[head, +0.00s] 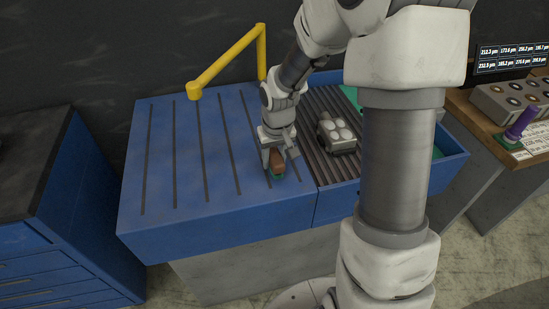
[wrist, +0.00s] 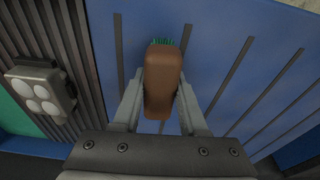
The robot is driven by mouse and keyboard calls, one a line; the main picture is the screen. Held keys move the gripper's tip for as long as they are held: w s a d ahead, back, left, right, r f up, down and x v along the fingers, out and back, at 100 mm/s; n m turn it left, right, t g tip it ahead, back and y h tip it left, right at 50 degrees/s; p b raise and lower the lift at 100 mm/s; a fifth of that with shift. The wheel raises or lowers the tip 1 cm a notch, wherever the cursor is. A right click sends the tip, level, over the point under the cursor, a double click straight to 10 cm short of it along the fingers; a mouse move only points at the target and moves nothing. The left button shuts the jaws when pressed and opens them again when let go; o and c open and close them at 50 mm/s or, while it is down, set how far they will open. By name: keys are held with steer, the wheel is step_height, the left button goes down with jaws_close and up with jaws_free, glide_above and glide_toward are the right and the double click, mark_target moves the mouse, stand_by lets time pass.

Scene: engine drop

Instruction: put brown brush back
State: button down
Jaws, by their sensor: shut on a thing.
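The brown brush (head: 277,160) has a brown block body and green bristles. My gripper (head: 276,164) is shut on it, over the blue slotted bench top (head: 190,150), near the ribbed section. In the wrist view the brush (wrist: 163,85) sits between the two fingers of my gripper (wrist: 160,105), with a bit of green bristle showing at its far end. I cannot tell whether the bristles touch the bench top.
A grey engine block (head: 336,134) with round bores stands on the dark ribbed section (head: 320,110), right of my gripper. A yellow arm (head: 228,62) rises at the back. A wooden table (head: 468,112) with a purple-handled tool (head: 521,122) stands at right. The left bench top is clear.

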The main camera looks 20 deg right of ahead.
steer(key=shift+f+b, duration=0.35)
steer(key=shift+f, duration=0.15)
steer(key=shift+c, duration=2.2)
jaws_free()
